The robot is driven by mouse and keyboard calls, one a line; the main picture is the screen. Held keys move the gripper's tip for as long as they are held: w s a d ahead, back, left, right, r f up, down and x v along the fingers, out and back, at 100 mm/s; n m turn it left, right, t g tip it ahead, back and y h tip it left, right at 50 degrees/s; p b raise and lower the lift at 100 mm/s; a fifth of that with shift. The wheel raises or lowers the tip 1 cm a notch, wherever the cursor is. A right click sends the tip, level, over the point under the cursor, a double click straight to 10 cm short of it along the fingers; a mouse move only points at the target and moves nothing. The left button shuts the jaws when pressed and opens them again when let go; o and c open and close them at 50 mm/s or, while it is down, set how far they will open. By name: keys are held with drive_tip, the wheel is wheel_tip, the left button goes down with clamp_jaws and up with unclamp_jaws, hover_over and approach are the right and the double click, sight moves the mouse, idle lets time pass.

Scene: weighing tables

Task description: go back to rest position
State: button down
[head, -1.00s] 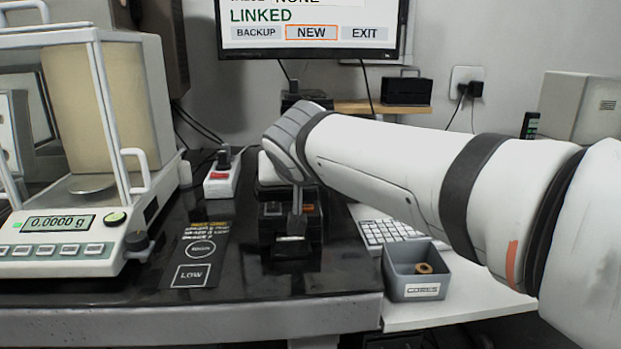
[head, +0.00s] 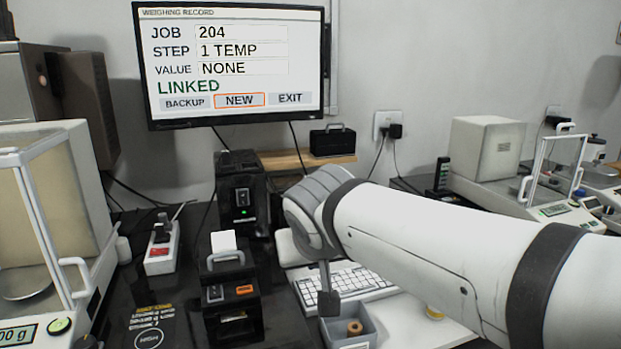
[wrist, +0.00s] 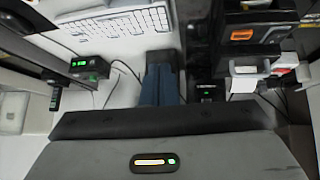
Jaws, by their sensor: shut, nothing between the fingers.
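My gripper (head: 328,290) hangs at the end of my white arm in the head view, over the near edge of the keyboard and beside the grey cores box. In the wrist view my gripper (wrist: 161,78) shows as dark fingers with blue-grey sides. It is shut with nothing between the fingers. My arm reaches in from the lower right and hides part of the white table.
A black printer (head: 233,300) stands left of my gripper. The keyboard (head: 347,288) and the grey cores box (head: 362,340) with a ring inside lie close by. Balances stand at far left and right. The monitor (head: 240,62) reads LINKED.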

drive_tip(key=s+d+r+m+g+p, duration=0.1)
drive_tip(key=s+d+r+g+p, duration=0.1)
drive_tip(key=s+d+p, duration=0.4)
drive_tip(key=s+d+r+m+g+p, duration=0.1)
drive_tip(key=s+d+r+g+p, duration=0.2)
drive_tip(key=s+d+p, duration=0.3)
drive_tip(key=d+p, duration=0.3)
drive_tip(key=p, duration=0.4)
drive_tip(key=shift+s+r+m+h, duration=0.25)
drive_tip(key=shift+s+m+h, duration=0.05)
drive_tip(key=shift+s, duration=0.05)
